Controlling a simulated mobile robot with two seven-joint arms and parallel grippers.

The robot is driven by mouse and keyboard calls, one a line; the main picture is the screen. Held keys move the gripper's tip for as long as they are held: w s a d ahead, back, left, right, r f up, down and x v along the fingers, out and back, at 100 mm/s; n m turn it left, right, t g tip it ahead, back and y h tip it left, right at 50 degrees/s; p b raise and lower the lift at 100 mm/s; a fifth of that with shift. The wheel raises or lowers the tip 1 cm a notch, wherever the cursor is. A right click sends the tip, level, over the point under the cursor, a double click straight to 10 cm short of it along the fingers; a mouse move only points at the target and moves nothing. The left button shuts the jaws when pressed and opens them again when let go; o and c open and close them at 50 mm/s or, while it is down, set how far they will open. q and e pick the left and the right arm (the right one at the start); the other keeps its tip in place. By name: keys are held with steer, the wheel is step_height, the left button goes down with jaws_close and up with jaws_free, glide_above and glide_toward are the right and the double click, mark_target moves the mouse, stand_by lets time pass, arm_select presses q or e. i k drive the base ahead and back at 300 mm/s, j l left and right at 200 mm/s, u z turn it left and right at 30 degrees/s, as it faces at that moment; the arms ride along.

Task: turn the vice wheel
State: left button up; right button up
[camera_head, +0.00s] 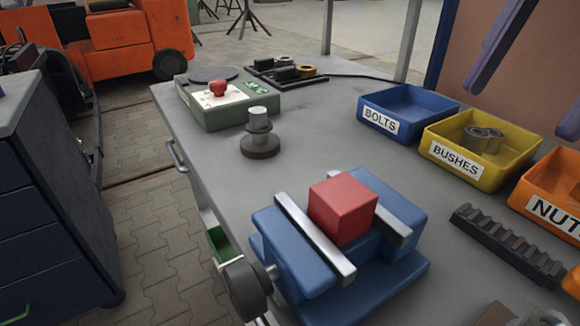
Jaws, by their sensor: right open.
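The blue vice (400,280) stands at the front of the grey workbench, with two pale metal jaw bars. A red block (343,208) sits between the jaws. The dark round vice wheel (247,290) is at the vice's lower left, on a short metal shaft, by the bench's left edge. My right gripper (518,108) shows as two purple fingers at the upper right, apart and with nothing between them. It is well away from the wheel, over the bins' side of the bench, and partly cut off by the frame. My left gripper is not in view.
Blue (408,108), yellow (481,146) and orange (550,193) bins line the right. A dark toothed rack (510,245) lies right of the vice. A dark stepped metal part (259,140) and a red-button box (228,103) stand behind it. A dark drawer cabinet (50,200) is left.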

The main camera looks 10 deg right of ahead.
mark_target(248, 285)
steer(key=i+j+z, duration=0.2)
steer(key=j+z, duration=0.3)
steer(key=j, duration=0.2)
steer(key=j+z, duration=0.45)
steer(key=j, duration=0.3)
steer(key=j+z, duration=0.5)
steer(key=j, duration=0.25)
steer(key=k+j+z, duration=0.2)
steer(key=j+z, duration=0.3)
steer(key=j, duration=0.25)
